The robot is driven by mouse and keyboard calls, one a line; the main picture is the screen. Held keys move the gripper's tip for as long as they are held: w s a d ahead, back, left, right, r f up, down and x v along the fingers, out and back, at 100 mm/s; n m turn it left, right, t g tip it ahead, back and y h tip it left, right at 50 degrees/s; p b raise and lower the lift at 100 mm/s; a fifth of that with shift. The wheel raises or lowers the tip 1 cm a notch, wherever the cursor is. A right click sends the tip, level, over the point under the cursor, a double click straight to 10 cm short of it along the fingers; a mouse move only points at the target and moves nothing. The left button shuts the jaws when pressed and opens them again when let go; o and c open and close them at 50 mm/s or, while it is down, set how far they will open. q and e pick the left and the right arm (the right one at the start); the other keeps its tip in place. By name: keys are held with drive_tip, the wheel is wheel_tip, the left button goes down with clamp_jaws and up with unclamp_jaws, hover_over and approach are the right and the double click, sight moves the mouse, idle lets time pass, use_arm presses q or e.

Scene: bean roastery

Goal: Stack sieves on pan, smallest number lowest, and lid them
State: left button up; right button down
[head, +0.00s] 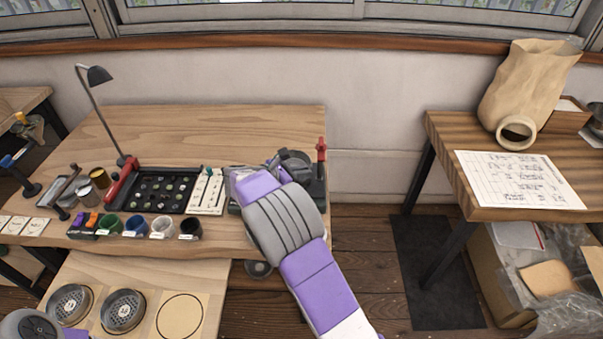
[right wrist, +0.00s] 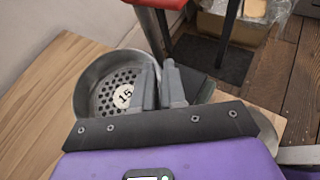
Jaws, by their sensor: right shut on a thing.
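In the right wrist view a round metal sieve marked 15 (right wrist: 108,78) is between my fingers at its right rim. My right gripper (right wrist: 158,72) is shut on that rim. In the head view my right gripper (head: 262,172) reaches over the right end of the table and hides most of the held sieve. A dark round stand (head: 295,160) with a red-topped clamp (head: 321,150) is just beyond it; the pan is not clearly seen. Two more sieves, a left one (head: 70,303) and a right one (head: 123,311), lie on the low board; their numbers are unreadable. I cannot pick out the lid.
An empty outlined circle (head: 182,315) is on the low board. A black bean tray (head: 158,190), a lamp (head: 98,76) and several small cups (head: 135,225) stand on the main table. The table's back is clear. A side table (head: 440,130) with a sack stands right, across a floor gap.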

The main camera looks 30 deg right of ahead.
drive_tip(key=shift+f, duration=0.3)
idle(0.5)
drive_tip(key=shift+r, duration=0.7)
drive_tip(key=shift+r, duration=0.15)
idle(0.8)
drive_tip(key=shift+f+b, duration=0.3)
drive_tip(key=shift+f, duration=0.55)
drive_tip(key=shift+r, duration=0.25)
drive_tip(key=shift+r+p, duration=0.35)
drive_tip(key=shift+r, duration=0.15)
drive_tip(key=shift+r, duration=0.1)
